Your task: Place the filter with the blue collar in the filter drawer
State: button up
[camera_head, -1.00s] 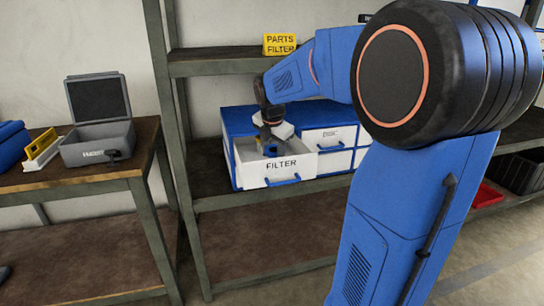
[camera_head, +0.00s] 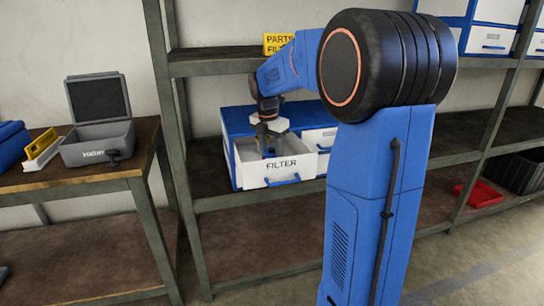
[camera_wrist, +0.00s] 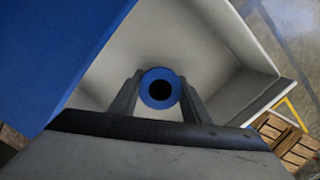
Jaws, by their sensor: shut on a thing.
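The filter drawer (camera_head: 298,177), white with a blue handle and the label FILTER, stands pulled out of a blue cabinet. My gripper (camera_head: 270,146) points down over the open drawer. In the wrist view my gripper (camera_wrist: 161,100) is shut on the filter, whose blue collar (camera_wrist: 148,89) shows end-on as a ring around a dark hole. The pale inside of the drawer (camera_wrist: 215,50) lies around and beneath it. I cannot tell whether the filter touches the drawer floor. The filter's body is mostly hidden below its collar.
The blue cabinet (camera_head: 238,118) stands on a shelf, with other closed drawers beside the open one. A yellow PARTS FILTER sign (camera_head: 275,42) is on the shelf above. An open grey case (camera_head: 97,140) and a yellow-edged item (camera_head: 40,150) are on the left table.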

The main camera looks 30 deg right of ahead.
aim_at(272, 151)
jog(key=shift+f, duration=0.2)
jog(key=o, duration=1.1)
jog(key=shift+r, duration=0.15)
jog(key=shift+s+a+r, duration=0.1)
jog(key=shift+a+r, duration=0.05)
jog(key=shift+r, duration=1.1)
jog(key=shift+a+r, duration=0.15)
jog(key=shift+r, duration=1.15)
jog(key=shift+s+a+r, duration=0.1)
jog(key=shift+a+r, duration=0.05)
jog(key=shift+r, duration=1.1)
